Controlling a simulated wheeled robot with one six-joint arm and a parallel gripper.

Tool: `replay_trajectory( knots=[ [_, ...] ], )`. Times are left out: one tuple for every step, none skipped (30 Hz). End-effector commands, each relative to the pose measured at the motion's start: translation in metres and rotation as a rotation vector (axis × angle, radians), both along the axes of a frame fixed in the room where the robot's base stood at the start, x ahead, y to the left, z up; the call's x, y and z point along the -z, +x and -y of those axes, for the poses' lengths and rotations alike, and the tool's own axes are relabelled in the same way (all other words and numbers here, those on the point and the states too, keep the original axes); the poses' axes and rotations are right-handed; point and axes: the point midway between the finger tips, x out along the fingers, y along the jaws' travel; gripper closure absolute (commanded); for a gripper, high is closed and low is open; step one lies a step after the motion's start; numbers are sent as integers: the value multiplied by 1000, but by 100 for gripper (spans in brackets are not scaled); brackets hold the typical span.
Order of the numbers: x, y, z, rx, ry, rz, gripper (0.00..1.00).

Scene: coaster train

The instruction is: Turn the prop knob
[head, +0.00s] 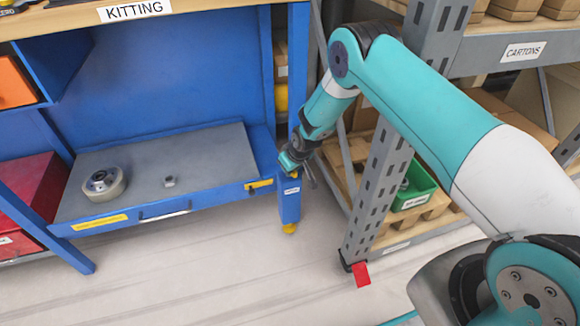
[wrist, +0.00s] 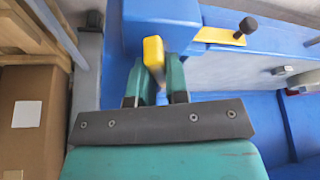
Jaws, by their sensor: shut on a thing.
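The prop knob appears to be the yellow piece (wrist: 153,52) in the wrist view, on the blue end of the bench. My gripper (wrist: 155,80) is shut on it, with one teal finger on each side. In the head view, my gripper (head: 289,162) is at the right end of the blue kitting bench (head: 265,150), by its front leg. The knob is mostly hidden there. A separate yellow plate with a black knob (wrist: 247,26) is on the bench's front edge, apart from my fingers; the plate (head: 258,184) also shows in the head view.
To the right stands a grey rack (head: 375,195) with a green bin (head: 415,185) and cartons. Floor in front is clear.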

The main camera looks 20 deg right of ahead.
Motion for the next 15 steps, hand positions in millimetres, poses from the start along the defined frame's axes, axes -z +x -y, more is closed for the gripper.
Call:
replay_trajectory(
  knots=[
    [0, 0, 1, -19, 0, 0, 100],
    [0, 0, 1, -31, 0, -1, 100],
    [0, 0, 0, -47, 0, 0, 100],
    [0, 0, 0, -56, 0, 0, 100],
    [0, 0, 0, -64, 0, 0, 100],
    [0, 1, 0, -74, -1, 0, 100],
    [0, 1, 0, -81, 0, 0, 100],
    [0, 1, 0, -85, -1, 0, 100],
    [0, 1, 0, -92, -1, 0, 100],
    [0, 1, 0, -95, 0, 0, 100],
    [0, 1, 0, -98, -1, 0, 100],
    [0, 1, 0, -101, -1, 0, 100],
    [0, 1, 0, -102, -1, 1, 100],
    [0, 1, 0, -103, -2, 1, 100],
    [0, 1, 0, -104, -1, 0, 100]
  ],
)
